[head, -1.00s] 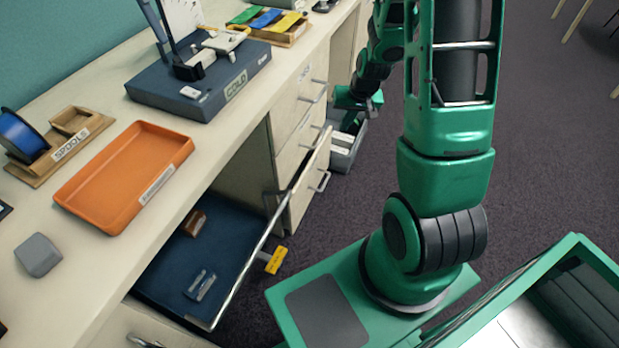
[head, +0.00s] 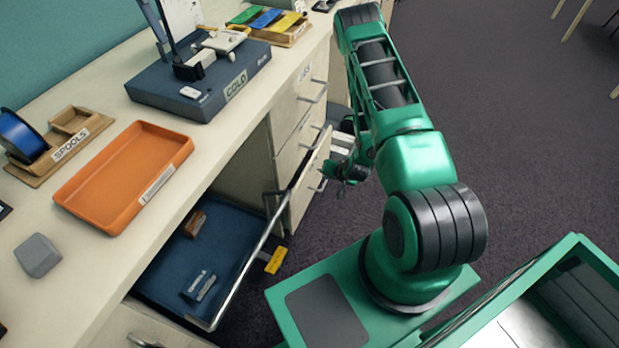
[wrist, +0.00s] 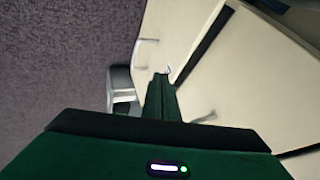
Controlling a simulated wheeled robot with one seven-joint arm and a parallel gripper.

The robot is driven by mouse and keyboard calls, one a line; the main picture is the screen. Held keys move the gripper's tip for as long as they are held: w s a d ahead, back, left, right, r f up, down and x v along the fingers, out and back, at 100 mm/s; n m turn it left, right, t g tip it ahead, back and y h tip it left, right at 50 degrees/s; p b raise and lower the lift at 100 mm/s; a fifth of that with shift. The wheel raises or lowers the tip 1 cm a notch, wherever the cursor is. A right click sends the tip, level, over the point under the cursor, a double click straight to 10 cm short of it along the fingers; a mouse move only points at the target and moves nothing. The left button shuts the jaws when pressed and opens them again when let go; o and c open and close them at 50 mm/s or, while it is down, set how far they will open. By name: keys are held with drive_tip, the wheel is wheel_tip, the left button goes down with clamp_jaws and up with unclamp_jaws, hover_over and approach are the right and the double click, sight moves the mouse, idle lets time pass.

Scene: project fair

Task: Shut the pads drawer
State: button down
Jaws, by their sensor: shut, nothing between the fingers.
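A drawer (head: 312,168) in the pale drawer unit stands a little out from the front, with a dark gap along its top edge. I cannot read a pads label on it. In the wrist view, pale drawer fronts (wrist: 236,88) with metal handles fill the right side, with a dark gap between two of them. My gripper (head: 342,173) is just in front of the drawer unit, close to the handles. It also shows in the wrist view (wrist: 162,80), with its fingers together and empty, pointing along the fronts. I cannot tell whether it touches the drawer.
A grey bin (head: 345,140) stands beyond my gripper. The desktop holds an orange tray (head: 95,195). Carpet is open to the right.

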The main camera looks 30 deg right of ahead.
drive_tip(key=f, duration=0.1)
approach(307, 176)
wheel_tip(307, 176, down, 4)
drive_tip(key=w, duration=0.2)
drive_tip(key=shift+w, duration=0.3)
drive_tip(key=shift+d, duration=0.1)
idle(0.3)
